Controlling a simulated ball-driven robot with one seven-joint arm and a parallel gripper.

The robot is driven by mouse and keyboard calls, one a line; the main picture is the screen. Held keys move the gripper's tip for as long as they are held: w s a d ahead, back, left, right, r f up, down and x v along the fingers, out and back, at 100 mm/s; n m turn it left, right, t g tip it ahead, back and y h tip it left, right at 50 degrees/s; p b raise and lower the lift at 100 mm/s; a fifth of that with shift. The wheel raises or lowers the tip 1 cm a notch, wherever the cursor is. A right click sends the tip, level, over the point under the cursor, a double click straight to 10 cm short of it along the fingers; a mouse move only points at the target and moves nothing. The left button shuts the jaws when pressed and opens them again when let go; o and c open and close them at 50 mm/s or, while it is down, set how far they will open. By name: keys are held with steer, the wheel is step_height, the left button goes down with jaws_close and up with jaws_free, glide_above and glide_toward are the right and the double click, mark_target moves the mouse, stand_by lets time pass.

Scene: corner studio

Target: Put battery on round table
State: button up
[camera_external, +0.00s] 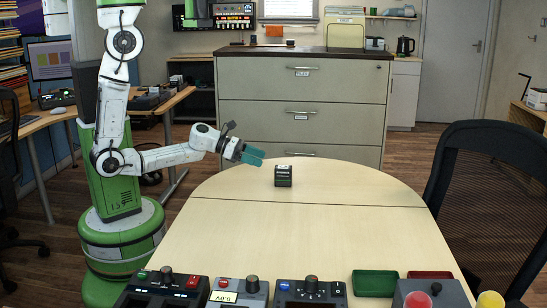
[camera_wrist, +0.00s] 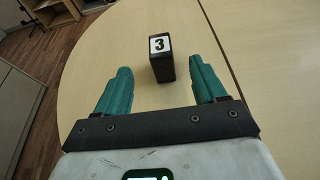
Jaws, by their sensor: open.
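The battery (camera_external: 284,176) is a small dark block with a pale marked top, standing upright on the round table (camera_external: 330,222) near its far edge. In the wrist view the battery (camera_wrist: 162,60) shows a white label with a black 3, and stands on the bare tabletop (camera_wrist: 100,60). My gripper (camera_external: 262,156) is to the left of the battery in the external view, with teal fingers pointing towards it. In the wrist view my gripper (camera_wrist: 160,78) is open, the battery beyond and between the fingertips, apart from both. Nothing is held.
A grey drawer cabinet (camera_external: 345,110) stands behind the table. A black mesh chair (camera_external: 487,190) is at the right. The table's middle is clear.

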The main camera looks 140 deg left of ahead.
mark_target(279, 166)
steer(key=shift+d+r+p, duration=0.15)
steer(key=shift+p, duration=0.45)
steer(key=shift+w+f+p, duration=0.1)
steer(key=shift+f+p, duration=0.25)
steer(key=shift+f, duration=0.05)
steer(key=x, duration=1)
steer(key=shift+a+f, duration=0.15)
steer(key=shift+a, duration=0.15)
jaws_close()
steer(key=shift+r, duration=0.2)
